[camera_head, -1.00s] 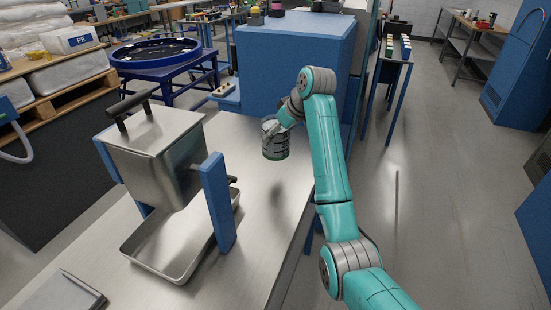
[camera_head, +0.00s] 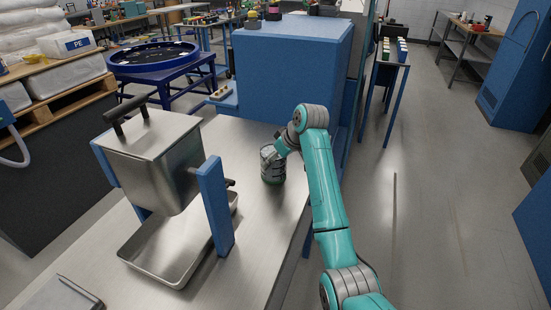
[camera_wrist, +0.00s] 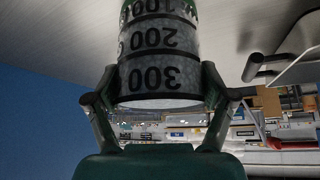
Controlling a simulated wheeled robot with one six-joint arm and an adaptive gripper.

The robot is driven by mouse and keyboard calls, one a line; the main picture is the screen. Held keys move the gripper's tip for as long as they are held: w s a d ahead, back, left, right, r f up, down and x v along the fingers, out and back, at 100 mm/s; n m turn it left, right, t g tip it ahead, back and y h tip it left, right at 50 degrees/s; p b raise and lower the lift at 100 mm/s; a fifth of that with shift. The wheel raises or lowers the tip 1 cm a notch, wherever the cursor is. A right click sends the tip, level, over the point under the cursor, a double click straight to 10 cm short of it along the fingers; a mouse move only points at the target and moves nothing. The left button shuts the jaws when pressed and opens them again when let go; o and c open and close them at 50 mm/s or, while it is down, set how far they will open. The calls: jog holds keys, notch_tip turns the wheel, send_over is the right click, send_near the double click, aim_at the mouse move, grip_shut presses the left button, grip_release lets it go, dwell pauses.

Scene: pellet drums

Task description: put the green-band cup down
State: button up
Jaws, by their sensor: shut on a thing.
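The cup (camera_head: 270,171) is a grey see-through cylinder with dark rings, upright at the far part of the steel table (camera_head: 255,215). In the wrist view the cup (camera_wrist: 158,45) fills the top middle, with upside-down black marks 100, 200 and 300. My gripper (camera_wrist: 160,85) is shut on the cup, one finger on each side. In the head view my gripper (camera_head: 282,150) comes from the right and partly hides the cup. The cup's base is at or very near the table top; I cannot tell whether it touches.
A steel hopper (camera_head: 155,160) on blue posts stands left of the cup, over a shallow metal tray (camera_head: 130,257). A large blue box (camera_head: 285,75) stands behind the cup. Bare table lies around the cup, with the table's right edge close by.

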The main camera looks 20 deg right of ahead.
jog(key=o, duration=1.5)
jog(key=v, duration=1.2)
jog(key=shift+r, duration=0.1)
